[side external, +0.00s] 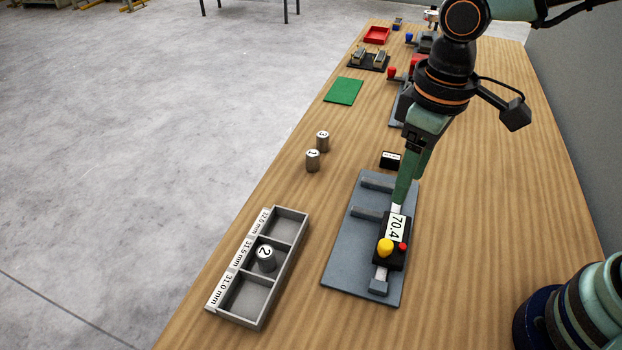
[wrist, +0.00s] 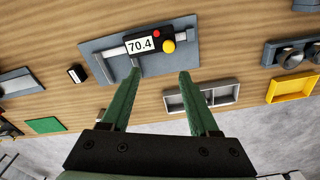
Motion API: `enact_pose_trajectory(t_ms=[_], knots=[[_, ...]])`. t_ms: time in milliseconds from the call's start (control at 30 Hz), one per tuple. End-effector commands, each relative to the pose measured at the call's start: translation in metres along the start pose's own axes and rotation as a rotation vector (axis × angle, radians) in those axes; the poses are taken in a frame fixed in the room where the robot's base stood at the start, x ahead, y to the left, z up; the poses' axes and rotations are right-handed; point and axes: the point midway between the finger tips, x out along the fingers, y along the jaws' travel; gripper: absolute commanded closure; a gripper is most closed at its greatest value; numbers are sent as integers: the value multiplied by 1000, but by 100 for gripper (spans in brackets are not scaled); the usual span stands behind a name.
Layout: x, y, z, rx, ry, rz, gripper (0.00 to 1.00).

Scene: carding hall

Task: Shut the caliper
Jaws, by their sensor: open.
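The caliper (side external: 393,228) lies on a grey plate (side external: 340,262), with its two jaws apart. Its black slider carries a display reading 70.4, a yellow knob (side external: 385,247) and a red button (side external: 403,246). In the wrist view the caliper display (wrist: 139,45) and yellow knob (wrist: 168,46) lie beyond my fingertips. My gripper (side external: 402,200) is over the plate near the slider and hides part of the beam in the side view. In the wrist view my gripper (wrist: 159,74) is open, with nothing held between its fingers. I cannot tell whether a fingertip touches the caliper.
A grey tray (side external: 272,291) has compartments labelled 32.0, 31.5 and 31.0 mm; cylinder 2 (side external: 266,258) stands in the middle one. Cylinders 1 (side external: 312,161) and 3 (side external: 322,141) stand on the table. A small black block (side external: 390,160) is behind the plate. A green mat (side external: 344,91) lies farther back.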

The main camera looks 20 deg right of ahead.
Motion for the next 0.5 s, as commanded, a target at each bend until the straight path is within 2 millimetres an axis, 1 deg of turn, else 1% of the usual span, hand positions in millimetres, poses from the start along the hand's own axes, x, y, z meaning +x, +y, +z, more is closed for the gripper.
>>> enact_pose_trajectory(t_ms=[33, 133, 267, 333, 500], knots=[[5, -9, 0, -24, -23, 1, 39], [10, -17, 0, -47, -45, 2, 39], [18, -20, 0, -53, -52, 3, 39], [25, -19, 1, -52, -53, 3, 39], [56, -19, 3, -51, -56, 3, 39]])
